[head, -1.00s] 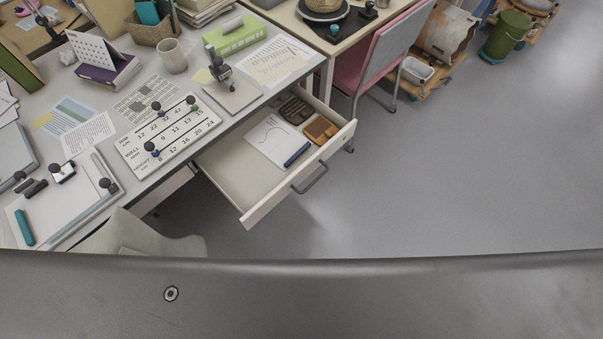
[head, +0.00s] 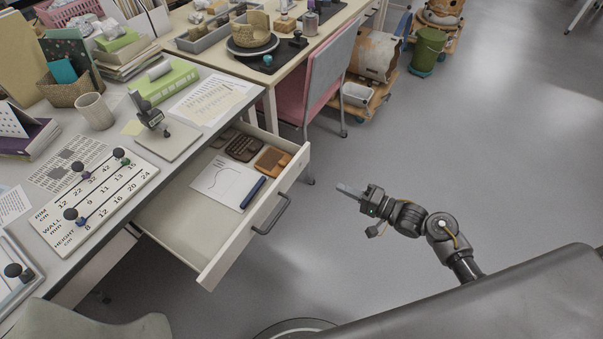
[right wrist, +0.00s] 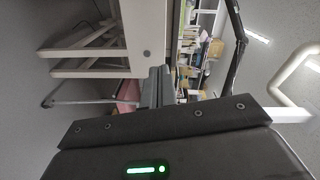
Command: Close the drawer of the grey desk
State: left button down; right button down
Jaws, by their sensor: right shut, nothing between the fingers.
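The grey desk (head: 215,133) stands at the left in the head view. Its white drawer (head: 215,262) is pulled well out, with a dark bar handle (head: 271,215) on its front. Inside the drawer lie a white sheet (head: 222,181), a dark blue pen-like object (head: 253,192), a brown block (head: 273,161) and a dark tray (head: 243,147). My right gripper (head: 346,190) is shut and empty, to the right of the drawer front and apart from it. In the right wrist view its fingers (right wrist: 158,88) show together at the centre. My left gripper is out of view.
A chair (head: 318,80) with a pink seat stands beyond the drawer at a second table (head: 280,60). A light green chair back (head: 85,322) is at the lower left. The floor (head: 480,150) on the right is open.

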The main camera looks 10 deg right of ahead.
aim_at(293, 166)
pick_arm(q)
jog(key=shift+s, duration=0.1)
pick_arm(e)
jog(key=shift+s+a+r+m+y, duration=0.15)
jog(key=shift+m, duration=0.45)
jog(key=shift+s+a+r+m+y, duration=0.1)
jog(key=shift+a+m+y, duration=0.05)
jog(key=shift+m, duration=0.45)
jog(key=x, duration=1.2)
jog(key=shift+w+a, duration=0.2)
jog(key=shift+w, duration=0.15)
jog(key=shift+w+a+b, duration=0.3)
jog(key=shift+w+a, duration=0.05)
jog(key=shift+a, duration=0.05)
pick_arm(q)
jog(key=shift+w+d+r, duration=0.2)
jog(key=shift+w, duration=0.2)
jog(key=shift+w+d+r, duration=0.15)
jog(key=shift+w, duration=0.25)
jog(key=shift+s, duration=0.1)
pick_arm(e)
jog(key=shift+w, duration=0.15)
